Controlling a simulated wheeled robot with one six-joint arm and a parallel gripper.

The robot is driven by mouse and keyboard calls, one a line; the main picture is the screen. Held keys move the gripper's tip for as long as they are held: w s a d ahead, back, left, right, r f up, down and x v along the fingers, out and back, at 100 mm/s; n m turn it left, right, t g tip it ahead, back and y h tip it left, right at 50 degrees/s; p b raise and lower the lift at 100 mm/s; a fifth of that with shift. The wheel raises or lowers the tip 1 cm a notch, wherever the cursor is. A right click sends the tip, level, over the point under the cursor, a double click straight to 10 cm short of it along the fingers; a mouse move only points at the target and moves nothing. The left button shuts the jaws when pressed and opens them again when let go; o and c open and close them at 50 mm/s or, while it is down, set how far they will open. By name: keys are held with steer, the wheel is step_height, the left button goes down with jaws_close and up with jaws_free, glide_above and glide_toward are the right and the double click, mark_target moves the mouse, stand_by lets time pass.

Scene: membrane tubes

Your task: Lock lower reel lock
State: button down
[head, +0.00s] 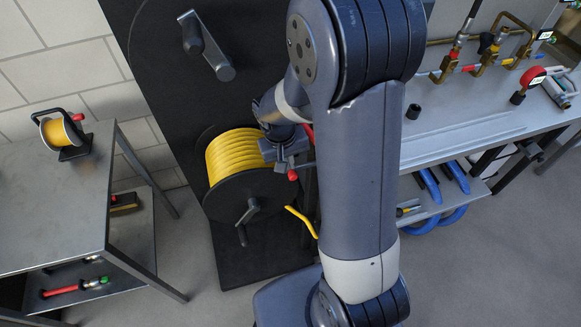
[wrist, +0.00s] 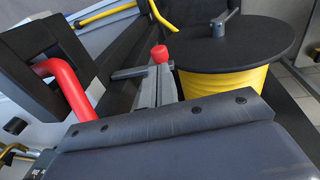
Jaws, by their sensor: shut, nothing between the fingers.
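The lower reel (head: 237,160) is a drum of yellow hose with a black disc and a crank, mounted low on the black panel. It also shows in the wrist view (wrist: 222,80). A red knob (head: 293,175), which looks like the reel's lock, is just right of the drum; the wrist view shows it (wrist: 159,54) just beyond the grey finger parts. My gripper (head: 284,160) is shut and empty, beside the drum's right side and close to the knob. I cannot tell whether it touches the knob. The fingertips are partly hidden in the wrist view.
A thick red bar (wrist: 65,85) passes a black frame (wrist: 45,50) left of my gripper. An upper crank (head: 206,45) sits higher on the black panel (head: 150,30). A metal table (head: 50,190) stands left, and a workbench (head: 470,135) with valves stands right.

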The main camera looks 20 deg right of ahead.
mark_target(290, 176)
steer(key=shift+w+d+f, duration=0.1)
steer(key=shift+d+f, duration=0.05)
steer(key=shift+f, duration=0.85)
steer(key=shift+d+f, duration=0.15)
steer(key=shift+f, duration=0.85)
steer(key=shift+f, duration=0.1)
steer(key=f+b, duration=0.1)
steer(key=b, duration=0.1)
steer(key=f+h+b, duration=0.1)
steer(key=b, duration=0.1)
steer(key=shift+a+h, duration=0.3)
step_height(290, 176, down, 5)
steer(key=h+b, duration=0.5)
steer(key=b, duration=0.7)
steer(key=shift+f+h, duration=0.1)
steer(key=shift+h, duration=0.2)
steer(key=shift+d+f, duration=0.1)
steer(key=shift+f, duration=0.1)
